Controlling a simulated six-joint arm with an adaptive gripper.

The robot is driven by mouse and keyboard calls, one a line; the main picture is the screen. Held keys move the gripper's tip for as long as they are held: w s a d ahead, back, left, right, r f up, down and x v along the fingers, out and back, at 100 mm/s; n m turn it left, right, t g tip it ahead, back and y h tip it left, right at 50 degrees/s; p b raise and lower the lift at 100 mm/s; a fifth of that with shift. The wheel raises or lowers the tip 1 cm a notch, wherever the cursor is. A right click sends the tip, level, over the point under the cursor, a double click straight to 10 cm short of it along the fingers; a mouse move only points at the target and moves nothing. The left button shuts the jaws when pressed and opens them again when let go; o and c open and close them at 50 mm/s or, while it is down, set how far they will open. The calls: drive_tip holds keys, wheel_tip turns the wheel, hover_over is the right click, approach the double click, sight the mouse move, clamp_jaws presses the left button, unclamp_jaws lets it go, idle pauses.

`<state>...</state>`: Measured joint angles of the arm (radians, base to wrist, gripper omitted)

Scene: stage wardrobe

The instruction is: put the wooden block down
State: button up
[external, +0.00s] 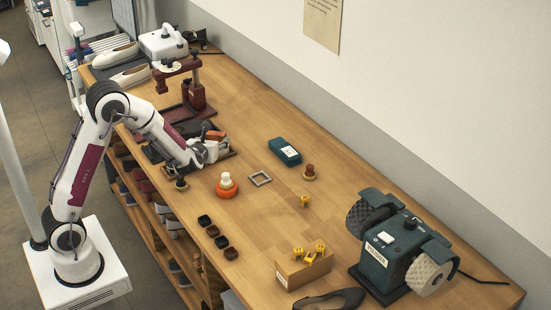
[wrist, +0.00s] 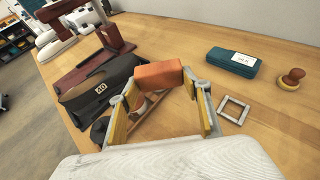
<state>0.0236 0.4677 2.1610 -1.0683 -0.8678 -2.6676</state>
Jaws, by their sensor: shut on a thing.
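The wooden block (wrist: 158,74), an orange-brown rectangular piece, is held between the fingers of my gripper (wrist: 162,88) in the wrist view. In the external view my gripper (external: 208,149) is over the left-middle part of the bench, with the block (external: 216,135) at its tips. A dark shoe with a tag reading 40 (wrist: 97,92) lies to the left of the block in the wrist view. The fingers and block partly hide what lies beneath, and I cannot tell the block's height above it.
A dark red stand (external: 195,92) is behind my gripper. Bare bench top (external: 250,115) lies towards the wall.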

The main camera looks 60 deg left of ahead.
idle(0.4)
drive_tip(key=shift+f, duration=3.15)
drive_tip(key=shift+f, duration=0.1)
drive_tip(key=shift+f, duration=1.8)
drive_tip(key=shift+f, duration=0.6)
drive_tip(key=o, duration=0.7)
drive_tip(key=shift+c, duration=0.2)
drive_tip(key=shift+r, duration=0.1)
